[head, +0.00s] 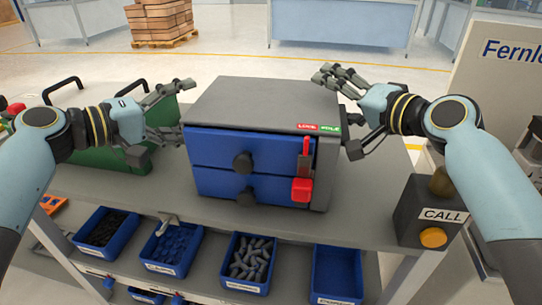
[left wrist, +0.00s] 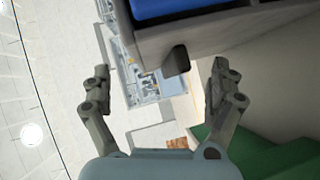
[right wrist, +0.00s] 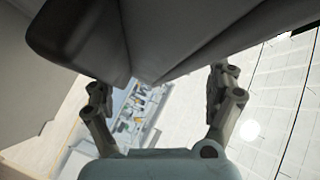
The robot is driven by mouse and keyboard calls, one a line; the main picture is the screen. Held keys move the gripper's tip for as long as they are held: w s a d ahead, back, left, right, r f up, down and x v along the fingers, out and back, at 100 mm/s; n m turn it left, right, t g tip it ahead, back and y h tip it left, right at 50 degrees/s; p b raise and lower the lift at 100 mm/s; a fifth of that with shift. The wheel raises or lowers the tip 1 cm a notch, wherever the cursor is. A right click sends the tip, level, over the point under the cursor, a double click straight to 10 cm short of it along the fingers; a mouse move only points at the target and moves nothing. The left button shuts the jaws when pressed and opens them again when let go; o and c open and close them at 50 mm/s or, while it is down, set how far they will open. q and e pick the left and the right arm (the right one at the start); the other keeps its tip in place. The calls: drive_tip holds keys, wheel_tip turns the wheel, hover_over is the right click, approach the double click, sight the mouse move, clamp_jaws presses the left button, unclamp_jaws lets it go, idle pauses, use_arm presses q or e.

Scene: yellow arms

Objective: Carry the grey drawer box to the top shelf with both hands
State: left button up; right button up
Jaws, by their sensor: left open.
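The grey drawer box (head: 265,100) stands upright on a grey bench top (head: 130,190). It has two blue drawers with dark round knobs and a red latch (head: 302,188) at its front right. My left gripper (head: 168,113) is open at the box's left side. In the left wrist view a dark handle (left wrist: 177,60) on the box lies between the spread fingers, apart from them. My right gripper (head: 342,110) is open at the box's right side. In the right wrist view its fingers are spread below the box's side (right wrist: 150,35); contact cannot be told.
A green case (head: 100,158) with black handles is behind my left gripper. A CALL button box (head: 428,212) stands at the bench's right end. Blue bins (head: 170,248) with small parts sit on a lower level in front. Pallet boxes (head: 158,20) are far behind.

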use_arm(q)
drive_tip(key=shift+a, duration=0.1)
use_arm(e)
drive_tip(key=shift+r, duration=0.15)
drive_tip(key=shift+s, duration=0.1)
use_arm(q)
drive_tip(key=v, duration=1.1)
drive_tip(key=shift+s+a+r, duration=0.15)
drive_tip(key=shift+s+a, duration=0.1)
drive_tip(key=shift+a, duration=0.05)
use_arm(e)
drive_tip(key=v, duration=1.1)
drive_tip(key=shift+s+d, duration=0.2)
drive_tip(key=shift+s, duration=0.15)
use_arm(q)
drive_tip(key=shift+a, duration=0.1)
use_arm(e)
drive_tip(key=shift+a, duration=0.1)
